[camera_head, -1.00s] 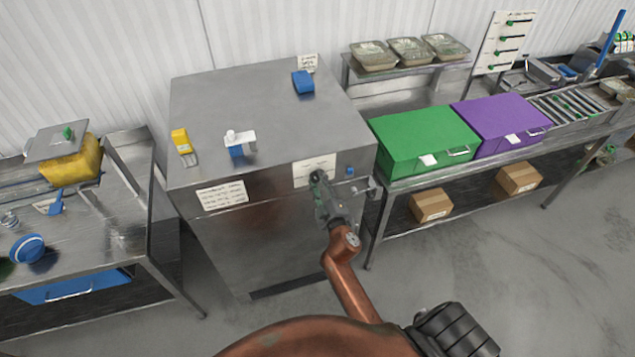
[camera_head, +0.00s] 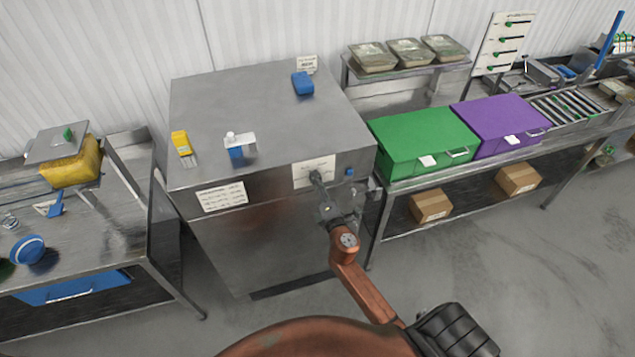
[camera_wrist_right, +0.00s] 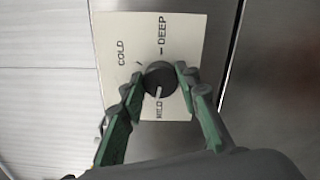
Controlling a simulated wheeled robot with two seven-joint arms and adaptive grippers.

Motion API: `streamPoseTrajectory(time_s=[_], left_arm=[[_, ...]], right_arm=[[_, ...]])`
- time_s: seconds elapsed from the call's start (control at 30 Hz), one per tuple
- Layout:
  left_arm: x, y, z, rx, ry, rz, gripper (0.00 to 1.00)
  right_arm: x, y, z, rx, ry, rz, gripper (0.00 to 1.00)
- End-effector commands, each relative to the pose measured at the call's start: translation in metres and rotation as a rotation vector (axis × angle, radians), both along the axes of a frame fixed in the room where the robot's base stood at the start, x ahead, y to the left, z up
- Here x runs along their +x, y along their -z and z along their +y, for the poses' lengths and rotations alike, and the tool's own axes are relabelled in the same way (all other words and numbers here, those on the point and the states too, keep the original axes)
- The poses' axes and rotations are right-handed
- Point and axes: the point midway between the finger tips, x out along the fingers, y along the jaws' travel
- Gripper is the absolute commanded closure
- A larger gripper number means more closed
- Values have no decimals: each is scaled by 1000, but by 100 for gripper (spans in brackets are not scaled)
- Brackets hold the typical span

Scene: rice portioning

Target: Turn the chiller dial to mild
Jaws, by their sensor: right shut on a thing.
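The chiller (camera_head: 270,110) is a steel cabinet with a white dial label (camera_head: 308,168) on its upper front. In the right wrist view the black dial (camera_wrist_right: 159,74) sits on the label (camera_wrist_right: 125,25), which reads COLD, DEEP and, partly legible, MILD. The dial's white pointer line points down toward MILD. My right gripper (camera_head: 319,184) is at the dial. In the right wrist view its green-padded fingers (camera_wrist_right: 160,77) stand on either side of the dial, shut on it. My left gripper is not in view.
A yellow item (camera_head: 181,142), a white-and-blue item (camera_head: 237,147) and a blue block (camera_head: 303,83) lie on the chiller top. A green box (camera_head: 425,138) and purple box (camera_head: 500,122) stand on the right bench. A steel table (camera_head: 90,235) stands at left.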

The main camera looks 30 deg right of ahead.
Motion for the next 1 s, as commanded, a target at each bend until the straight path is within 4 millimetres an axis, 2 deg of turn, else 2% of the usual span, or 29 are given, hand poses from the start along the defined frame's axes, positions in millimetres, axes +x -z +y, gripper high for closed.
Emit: streamPoseTrajectory(time_s=[0.4,0.93,0.97,1.0], left_arm=[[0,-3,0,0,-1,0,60],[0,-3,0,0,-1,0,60],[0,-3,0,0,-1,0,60],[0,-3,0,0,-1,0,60]], right_arm=[[0,1,0,-167,-1,43,94],[0,1,0,-185,0,48,94],[0,1,0,-185,0,48,68],[0,1,0,-185,0,47,66]])
